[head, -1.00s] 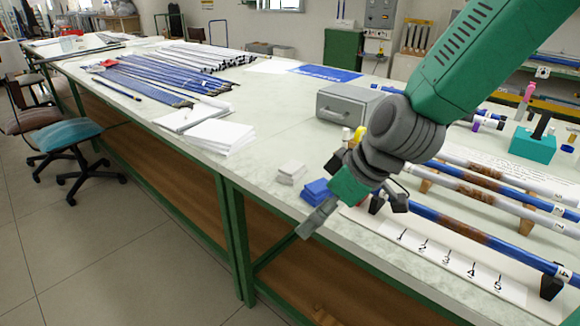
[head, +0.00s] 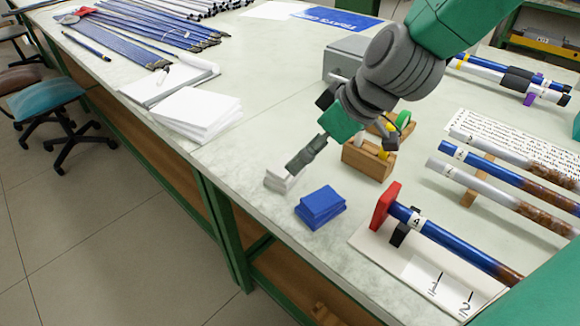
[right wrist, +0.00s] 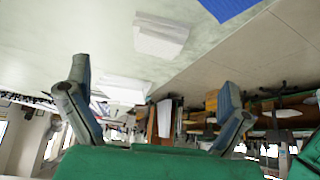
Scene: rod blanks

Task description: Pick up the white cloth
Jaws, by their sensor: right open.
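The white cloth (head: 275,183) is a small folded stack on the table near its front edge, partly hidden behind my gripper in the head view. In the right wrist view it shows as a pale folded stack (right wrist: 160,38), beyond the fingertips and not between them. My right gripper (head: 303,157) comes in from the upper right, with its fingertips just over the cloth in the head view; contact cannot be told. In the right wrist view its two fingers (right wrist: 155,88) are spread wide with nothing held. My left gripper is not in view.
A folded blue cloth (head: 321,206) lies just right of the white one. A wooden holder (head: 366,163) stands behind it. A rack of rods with a red end stop (head: 384,205) is at the right. A white paper stack (head: 198,112) lies at the left, with clear tabletop between.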

